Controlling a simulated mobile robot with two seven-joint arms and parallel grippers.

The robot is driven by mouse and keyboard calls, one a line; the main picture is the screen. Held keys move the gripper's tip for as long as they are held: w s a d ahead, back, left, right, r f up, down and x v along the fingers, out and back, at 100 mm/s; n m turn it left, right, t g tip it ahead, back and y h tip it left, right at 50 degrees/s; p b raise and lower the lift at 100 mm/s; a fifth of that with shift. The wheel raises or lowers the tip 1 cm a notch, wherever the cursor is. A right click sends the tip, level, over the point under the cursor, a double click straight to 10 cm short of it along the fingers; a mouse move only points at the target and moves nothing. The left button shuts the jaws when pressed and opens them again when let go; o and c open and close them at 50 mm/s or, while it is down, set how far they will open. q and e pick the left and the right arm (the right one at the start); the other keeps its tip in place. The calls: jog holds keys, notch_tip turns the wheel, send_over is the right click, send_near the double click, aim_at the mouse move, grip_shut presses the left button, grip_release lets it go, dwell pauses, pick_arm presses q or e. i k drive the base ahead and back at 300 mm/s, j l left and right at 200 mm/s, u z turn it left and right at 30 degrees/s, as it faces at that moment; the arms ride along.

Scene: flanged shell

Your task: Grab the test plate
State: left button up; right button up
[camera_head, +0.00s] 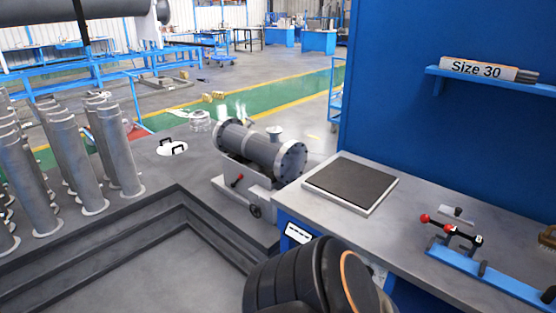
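A white round plate (172,149) with two black handles lies flat on the grey surface left of the flanged shell; it looks like the test plate. The flanged shell (262,148), a grey horizontal cylinder with bolted end flanges and a short nozzle on top, rests on a grey stand (238,188) with a red-knobbed lever and a handwheel. A dark ribbed arm part of mine with an orange ring shows at the bottom centre. Neither of my grippers shows, and nothing touches the plate.
Several upright grey flanged pipes (73,160) stand at the left. A workbench (345,225) at the right holds a dark square pad (350,184) and a blue clamp fixture (490,272). A blue shelf (490,80) holds a "Size 30" roll. A stepped recess lies in front.

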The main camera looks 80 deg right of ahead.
aim_at(457, 214)
jog(key=z, duration=3.9)
jog(key=u, duration=0.1)
jog(key=i+l, duration=0.05)
